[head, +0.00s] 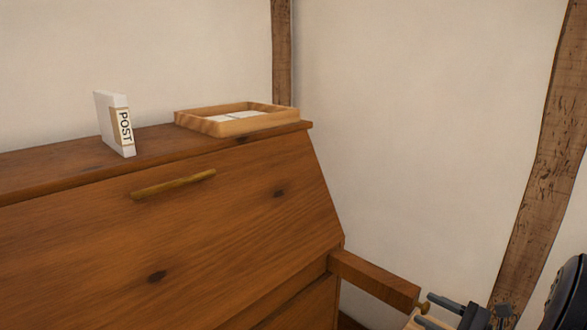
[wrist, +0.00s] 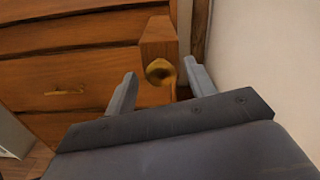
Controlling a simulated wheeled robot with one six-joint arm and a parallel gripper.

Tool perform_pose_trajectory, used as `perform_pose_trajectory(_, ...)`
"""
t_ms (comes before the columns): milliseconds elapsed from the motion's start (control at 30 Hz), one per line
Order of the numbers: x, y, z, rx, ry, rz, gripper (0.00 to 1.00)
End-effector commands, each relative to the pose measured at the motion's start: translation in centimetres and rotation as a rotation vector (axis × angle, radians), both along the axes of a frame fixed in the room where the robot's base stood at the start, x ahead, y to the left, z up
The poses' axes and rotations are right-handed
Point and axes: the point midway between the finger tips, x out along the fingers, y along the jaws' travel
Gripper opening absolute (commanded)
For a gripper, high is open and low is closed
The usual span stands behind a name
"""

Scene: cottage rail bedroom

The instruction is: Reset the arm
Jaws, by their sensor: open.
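My gripper (wrist: 160,70) is open, with its two grey fingers apart. A round brass knob (wrist: 159,73) shows between the fingertips in the wrist view; I cannot tell whether either finger touches it. The knob is on the front end of a wooden support slide (head: 372,277), which sticks out from the right side of the bureau (head: 240,215). In the head view, the gripper (head: 438,310) is at the bottom right, beside the slide's end, and only part of it shows. The bureau's sloping front is closed, with a long brass handle (head: 173,184).
A white POST holder (head: 115,122) and a wooden tray (head: 240,126) with papers stand on the bureau's top. A wall (head: 430,120) with a dark timber post (head: 545,150) is close on the right. Bureau drawers (wrist: 80,70) fill the left of the wrist view.

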Motion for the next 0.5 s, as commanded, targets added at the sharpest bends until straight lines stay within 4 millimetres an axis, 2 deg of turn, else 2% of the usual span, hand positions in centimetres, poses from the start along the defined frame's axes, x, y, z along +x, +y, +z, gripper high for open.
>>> perform_pose_trajectory(200,2.1,2.0,-0.1,-0.002,0.0,0.002,0.52)
perform_pose_trajectory(500,2.8,2.7,0.0,-0.001,0.0,0.0,0.52)
